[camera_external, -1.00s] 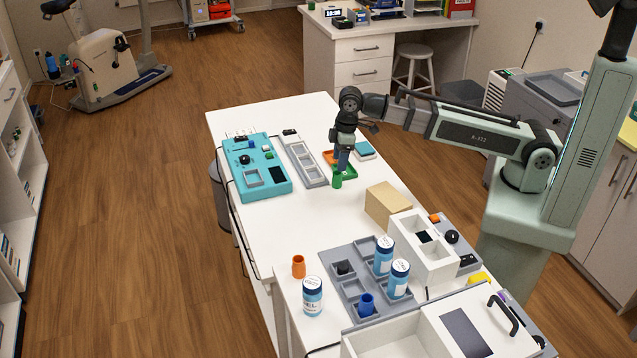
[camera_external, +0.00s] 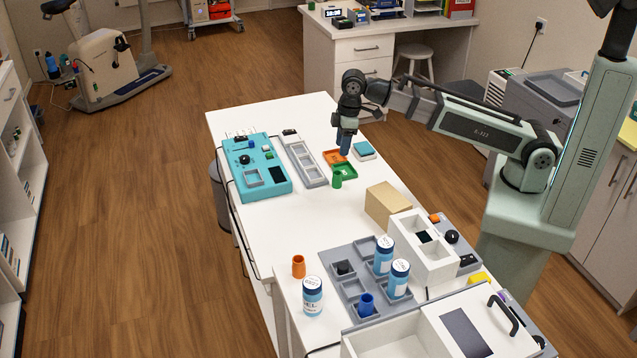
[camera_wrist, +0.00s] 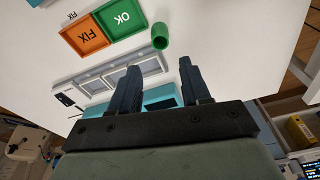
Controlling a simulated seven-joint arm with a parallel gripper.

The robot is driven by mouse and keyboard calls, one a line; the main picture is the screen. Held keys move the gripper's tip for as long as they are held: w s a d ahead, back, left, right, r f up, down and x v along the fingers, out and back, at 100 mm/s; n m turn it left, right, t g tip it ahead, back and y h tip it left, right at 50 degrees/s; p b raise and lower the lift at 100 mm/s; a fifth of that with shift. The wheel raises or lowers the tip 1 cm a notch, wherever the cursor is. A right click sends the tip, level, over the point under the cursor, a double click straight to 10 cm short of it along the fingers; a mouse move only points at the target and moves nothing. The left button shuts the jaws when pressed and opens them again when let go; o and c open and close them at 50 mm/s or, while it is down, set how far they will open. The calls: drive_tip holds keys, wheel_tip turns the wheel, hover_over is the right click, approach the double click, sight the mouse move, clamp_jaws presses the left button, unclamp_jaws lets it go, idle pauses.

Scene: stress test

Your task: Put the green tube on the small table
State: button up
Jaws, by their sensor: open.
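The green tube (camera_external: 337,180) stands upright on the long white table (camera_external: 250,225), at the near-left edge of the green tray (camera_external: 346,170). In the wrist view the tube (camera_wrist: 160,36) is beside the green "OK" tray (camera_wrist: 125,17), beyond my fingertips. My gripper (camera_external: 344,153) points down near the orange tray (camera_external: 334,157), behind the tube and apart from it. In the wrist view my gripper (camera_wrist: 159,67) has its two dark fingers spread with nothing between them. A smaller white table top (camera_external: 288,290) adjoins the near end; I cannot tell whether it is the small table meant.
A teal panel (camera_external: 242,181) and a grey compartment strip (camera_external: 300,152) lie left of the trays. A tan box (camera_external: 388,204) and a white divided box (camera_external: 430,262) stand nearer. Blue-labelled bottles, an orange cup (camera_external: 298,266) and a blue cup (camera_external: 366,303) occupy the near end. The long table's middle-left is clear.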

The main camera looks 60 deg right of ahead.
drive_tip(key=w+d+f+m, duration=0.1)
drive_tip(key=w+d+m, duration=0.1)
drive_tip(key=w+d, duration=0.3)
drive_tip(key=n+g+y, duration=0.3)
drive_tip(key=n, duration=1.5)
hover_over(337, 184)
drive_tip(key=w+d, duration=0.1)
drive_tip(key=d, duration=0.1)
wheel_tip(337, 184, down, 7)
drive_tip(key=shift+f, duration=0.2)
drive_tip(key=shift+d+x, duration=0.1)
drive_tip(key=shift+x, duration=1.2)
drive_tip(key=shift+d+x, duration=0.15)
drive_tip(key=shift+x, duration=1.15)
drive_tip(key=shift+c, duration=0.3)
drive_tip(key=c, duration=0.8)
